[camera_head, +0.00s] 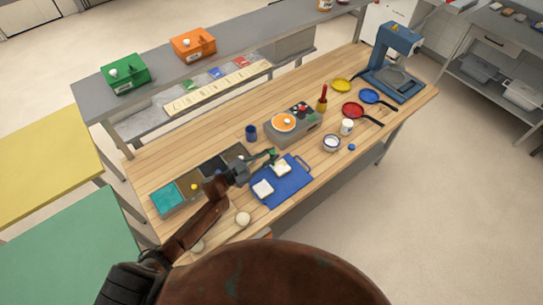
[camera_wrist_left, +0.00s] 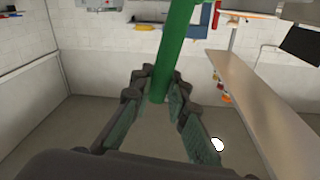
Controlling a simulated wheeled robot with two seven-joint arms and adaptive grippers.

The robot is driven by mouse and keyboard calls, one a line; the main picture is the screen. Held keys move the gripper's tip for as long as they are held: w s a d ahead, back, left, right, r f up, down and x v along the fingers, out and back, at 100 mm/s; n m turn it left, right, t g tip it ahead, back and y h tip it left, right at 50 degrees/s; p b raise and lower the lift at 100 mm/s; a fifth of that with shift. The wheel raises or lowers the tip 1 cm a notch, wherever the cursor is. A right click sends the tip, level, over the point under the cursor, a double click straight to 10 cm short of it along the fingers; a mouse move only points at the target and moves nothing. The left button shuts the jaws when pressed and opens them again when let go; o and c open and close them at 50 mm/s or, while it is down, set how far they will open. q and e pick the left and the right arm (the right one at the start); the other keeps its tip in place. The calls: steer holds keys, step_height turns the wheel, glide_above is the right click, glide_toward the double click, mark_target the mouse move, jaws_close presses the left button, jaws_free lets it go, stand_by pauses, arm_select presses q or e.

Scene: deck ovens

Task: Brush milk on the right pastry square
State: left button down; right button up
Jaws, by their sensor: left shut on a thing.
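A blue board (camera_head: 297,184) lies on the wooden table and carries two pale pastry squares. The left pastry square (camera_head: 262,188) lies nearer me; the right pastry square (camera_head: 282,169) lies farther back, just beside my left gripper. My left gripper (camera_head: 268,157) is over the board's back left edge, shut on a green handle (camera_wrist_left: 175,45), which shows between the fingers in the left wrist view. The handle's working end is too small or hidden to tell. Whether it touches the right square I cannot tell. A small bowl (camera_head: 331,143) with pale contents stands right of the board. My right gripper is not in view.
A white cup (camera_head: 346,127) and several coloured pans, such as the red pan (camera_head: 353,110), are to the right. Several trays, including a teal one (camera_head: 167,198), lie left.

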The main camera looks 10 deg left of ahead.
arm_select(q)
steer(key=shift+p+v, duration=0.95)
steer(key=shift+v, duration=1.7)
steer(key=shift+d+r, duration=0.1)
steer(key=shift+r, duration=0.05)
step_height(320, 180, up, 7)
steer(key=p, duration=0.6)
